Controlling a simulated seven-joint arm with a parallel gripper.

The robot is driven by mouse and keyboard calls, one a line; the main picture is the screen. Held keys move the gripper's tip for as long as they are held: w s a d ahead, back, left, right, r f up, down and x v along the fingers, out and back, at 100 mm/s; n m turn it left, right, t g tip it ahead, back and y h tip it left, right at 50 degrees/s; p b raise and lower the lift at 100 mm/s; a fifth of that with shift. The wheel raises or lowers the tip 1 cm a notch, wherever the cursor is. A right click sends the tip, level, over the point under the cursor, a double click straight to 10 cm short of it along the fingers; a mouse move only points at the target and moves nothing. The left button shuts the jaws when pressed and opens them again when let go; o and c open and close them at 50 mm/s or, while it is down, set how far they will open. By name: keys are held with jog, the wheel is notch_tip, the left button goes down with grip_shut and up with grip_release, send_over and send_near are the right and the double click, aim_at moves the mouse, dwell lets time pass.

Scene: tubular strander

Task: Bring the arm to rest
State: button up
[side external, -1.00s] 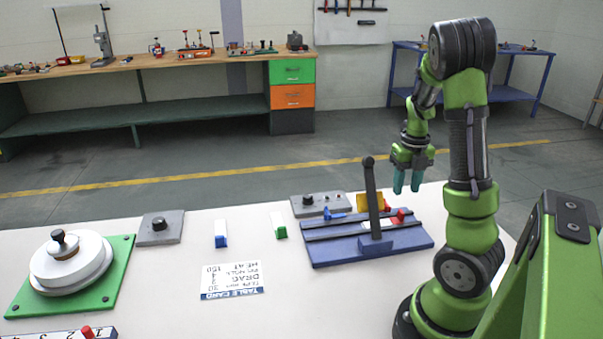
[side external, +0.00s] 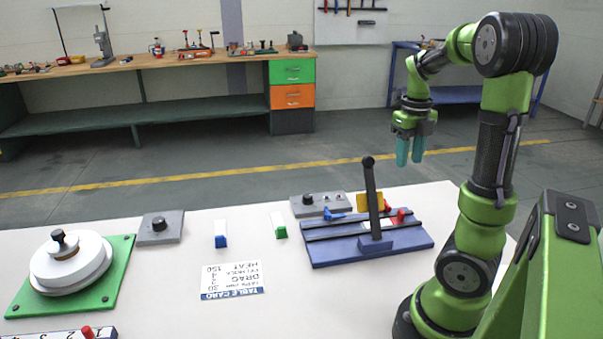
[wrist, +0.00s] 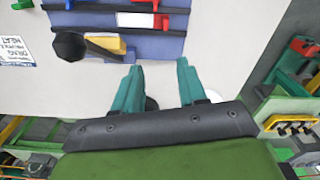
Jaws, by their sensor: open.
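My gripper (side external: 409,150) is in the air above the back right of the white table, higher than the blue fixture. Its two teal fingers point down, apart, with nothing between them. In the wrist view my gripper (wrist: 160,85) shows both teal fingers spread over the bare table top, with the blue fixture ahead of them. The blue fixture (side external: 330,255) carries an upright black lever (side external: 370,195), a yellow block (side external: 369,201) and a red piece (side external: 400,216). My gripper touches none of these.
A grey control box (side external: 307,209) sits behind the fixture. A white spool on a green plate (side external: 122,262), a grey knob box (side external: 160,238), a table card (side external: 232,280) and two small white-topped blocks stand to the left. The table's front middle is clear.

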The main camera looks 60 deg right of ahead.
jog(key=w+a+r+m+t, duration=0.1)
jog(key=a+m+t, duration=0.1)
jog(key=a+m, duration=0.8)
jog(key=w+a+r+m+t+y, duration=0.1)
jog(key=w+a+m+t, duration=0.1)
jog(key=a+m, duration=0.8)
jog(key=w+a+r+m+t, duration=0.2)
jog(key=a+m+t, duration=0.1)
jog(key=a+m, duration=0.7)
jog(key=m, duration=0.3)
jog(key=shift+w+a+m+t+y, duration=0.2)
jog(key=shift+a+m+t+y, duration=0.1)
jog(key=shift+m+y, duration=0.1)
